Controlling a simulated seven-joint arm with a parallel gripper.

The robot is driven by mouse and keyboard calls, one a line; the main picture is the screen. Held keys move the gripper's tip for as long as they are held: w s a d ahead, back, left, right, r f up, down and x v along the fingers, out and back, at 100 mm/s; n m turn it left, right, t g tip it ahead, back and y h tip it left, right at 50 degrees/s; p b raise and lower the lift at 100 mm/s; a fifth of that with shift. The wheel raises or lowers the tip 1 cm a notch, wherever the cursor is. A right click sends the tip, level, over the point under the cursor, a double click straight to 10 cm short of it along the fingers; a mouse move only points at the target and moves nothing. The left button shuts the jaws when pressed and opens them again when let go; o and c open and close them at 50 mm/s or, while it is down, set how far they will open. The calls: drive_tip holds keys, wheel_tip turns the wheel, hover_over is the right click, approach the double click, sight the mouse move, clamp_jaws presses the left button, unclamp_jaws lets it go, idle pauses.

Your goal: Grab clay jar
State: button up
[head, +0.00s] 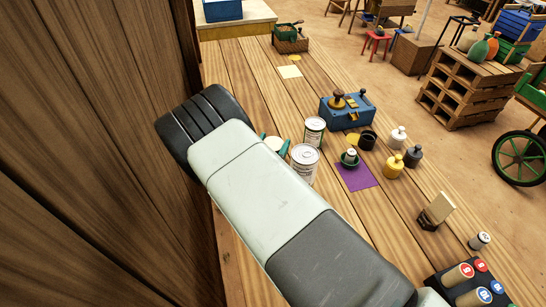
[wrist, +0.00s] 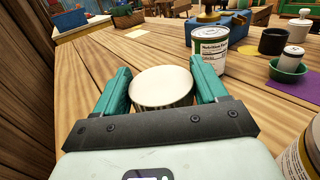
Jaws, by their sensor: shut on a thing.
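My gripper (wrist: 162,88) has its two teal fingers on either side of a round thing with a cream-white top (wrist: 161,85) and is shut on it. Its side is mostly hidden by the gripper, so I cannot tell whether it is the clay jar. In the head view, the held thing (head: 272,143) shows as a pale patch between the fingertips, beyond my pale arm. It is upright, low over the wooden table or on it; I cannot tell which. No other thing is plainly a clay jar.
Labelled cans stand close on the right, one nearer (head: 304,160) and one farther (head: 314,130). Beyond are a green bowl (wrist: 287,69) on a purple cloth (head: 357,178), a dark cup (head: 368,141) and a blue box (head: 346,113). A wooden wall (head: 90,150) rises on the left.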

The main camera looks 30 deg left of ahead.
drive_tip(key=c, duration=0.4)
drive_tip(key=shift+r, duration=0.15)
drive_tip(key=shift+c, duration=0.3)
